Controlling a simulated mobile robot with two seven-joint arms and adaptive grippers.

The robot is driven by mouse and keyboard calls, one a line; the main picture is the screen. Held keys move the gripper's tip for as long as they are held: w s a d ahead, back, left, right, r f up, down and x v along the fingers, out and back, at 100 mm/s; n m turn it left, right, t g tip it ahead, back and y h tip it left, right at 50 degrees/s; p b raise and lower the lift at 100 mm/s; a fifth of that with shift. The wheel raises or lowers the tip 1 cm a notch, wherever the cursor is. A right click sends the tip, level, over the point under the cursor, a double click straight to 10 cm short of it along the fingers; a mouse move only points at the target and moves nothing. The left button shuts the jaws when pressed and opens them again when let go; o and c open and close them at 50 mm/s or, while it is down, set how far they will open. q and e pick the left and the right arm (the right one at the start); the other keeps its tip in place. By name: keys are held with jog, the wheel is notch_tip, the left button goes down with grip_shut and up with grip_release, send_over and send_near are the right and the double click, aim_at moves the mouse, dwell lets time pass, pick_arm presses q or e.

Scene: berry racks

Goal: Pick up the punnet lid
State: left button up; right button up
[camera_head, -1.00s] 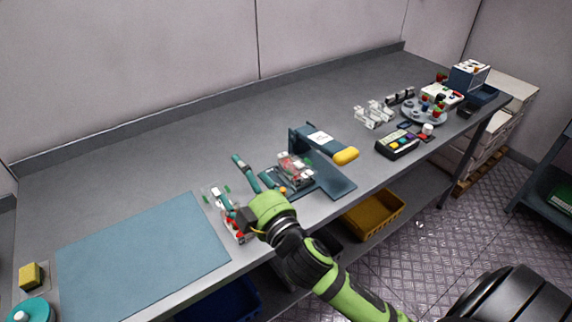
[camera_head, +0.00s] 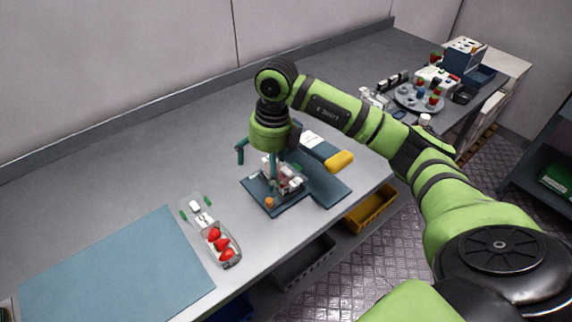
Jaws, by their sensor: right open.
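A clear punnet (camera_head: 222,246) with red strawberries stands on the bench right of the blue mat. A clear piece with white and green parts (camera_head: 197,211) adjoins its far end; I cannot tell for sure whether this is the lid. Another clear container (camera_head: 285,182) with white and red parts sits on the dark blue sealing stand. My right gripper (camera_head: 256,162) points down over that stand, its teal fingers spread apart. One finger is left of the container and the other in front of or beside it, so contact is unclear. My left gripper is out of view.
A blue mat (camera_head: 115,270) covers the bench at the left. The stand's yellow handle (camera_head: 340,161) sticks out to the right. Clear punnets (camera_head: 375,98) and a round grey tray (camera_head: 418,97) are farther right. A yellow bin (camera_head: 371,208) is below the bench edge. The back of the bench is clear.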

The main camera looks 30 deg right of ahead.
jog(key=r+m+h, duration=0.1)
jog(key=h, duration=0.1)
send_over(283, 176)
jog(key=shift+s+r, duration=0.15)
jog(key=shift+s, duration=0.1)
jog(key=shift+d+f+p, duration=0.15)
jog(key=shift+f+p, duration=0.05)
jog(key=shift+p, duration=0.15)
jog(key=shift+s+f+p, duration=0.1)
jog(key=shift+f+p, duration=0.4)
jog(key=shift+f, duration=0.25)
jog(key=f, duration=0.1)
jog(key=f+p, duration=0.1)
jog(key=f, duration=0.1)
jog(key=f+p, duration=0.1)
jog(key=shift+w+f, duration=0.25)
jog(key=shift+f, duration=0.2)
jog(key=c, duration=0.6)
jog(key=shift+c, duration=0.5)
